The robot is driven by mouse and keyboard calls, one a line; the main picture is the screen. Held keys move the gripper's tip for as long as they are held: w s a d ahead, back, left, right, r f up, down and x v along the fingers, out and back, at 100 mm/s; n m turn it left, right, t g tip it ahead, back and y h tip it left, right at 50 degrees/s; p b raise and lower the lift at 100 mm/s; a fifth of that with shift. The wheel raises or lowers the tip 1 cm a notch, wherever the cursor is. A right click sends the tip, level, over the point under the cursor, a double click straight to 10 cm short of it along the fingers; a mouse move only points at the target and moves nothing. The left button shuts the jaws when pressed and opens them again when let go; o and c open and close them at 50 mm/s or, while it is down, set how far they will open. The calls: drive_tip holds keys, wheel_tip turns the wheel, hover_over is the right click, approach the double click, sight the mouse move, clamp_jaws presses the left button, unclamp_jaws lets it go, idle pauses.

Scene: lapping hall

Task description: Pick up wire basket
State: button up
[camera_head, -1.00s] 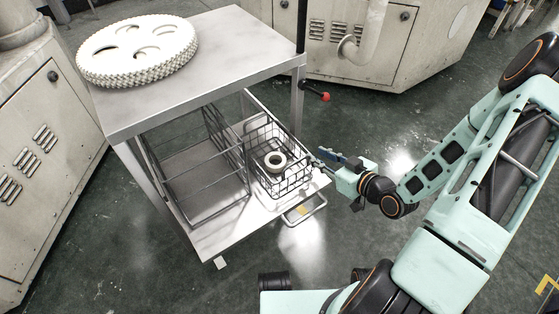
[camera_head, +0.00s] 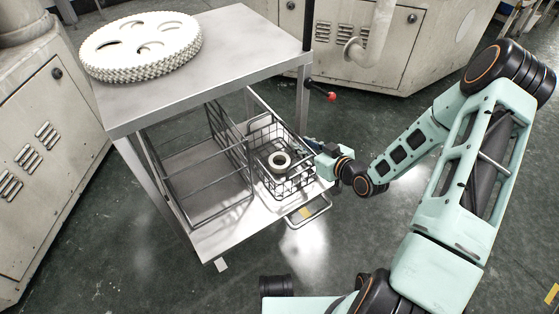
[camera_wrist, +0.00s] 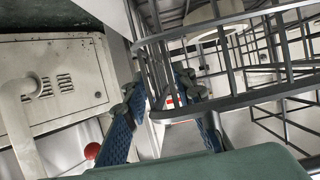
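In the wrist view the basket (camera_wrist: 250,98) fills the upper right. There, the two blue-padded fingers of my gripper (camera_wrist: 162,88) are spread apart, with basket wires showing between them and a rim wire crossing the right finger. I cannot tell whether they touch the wire.
A larger wire rack (camera_head: 185,183) stands left of the basket on the lower shelf (camera_head: 215,240). The cart's top (camera_head: 225,55) overhangs behind, with a white toothed disc (camera_head: 140,45) on it. A red-knobbed lever (camera_head: 331,97) sticks out at the cart's right.

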drive_tip(key=shift+c, duration=0.6)
clamp_jaws()
drive_tip(key=shift+r, duration=0.15)
drive_tip(key=shift+r, duration=0.5)
wheel_tip(320, 180, up, 3)
drive_tip(key=shift+s+d+f+p, duration=0.1)
drive_tip(key=shift+s+d+p, duration=0.05)
drive_tip(key=shift+p, duration=0.6)
drive_tip(key=a+r+p+v, duration=0.2)
drive_tip(key=r+p+v, duration=0.1)
drive_tip(key=v, duration=1.3)
drive_tip(key=shift+p, duration=0.8)
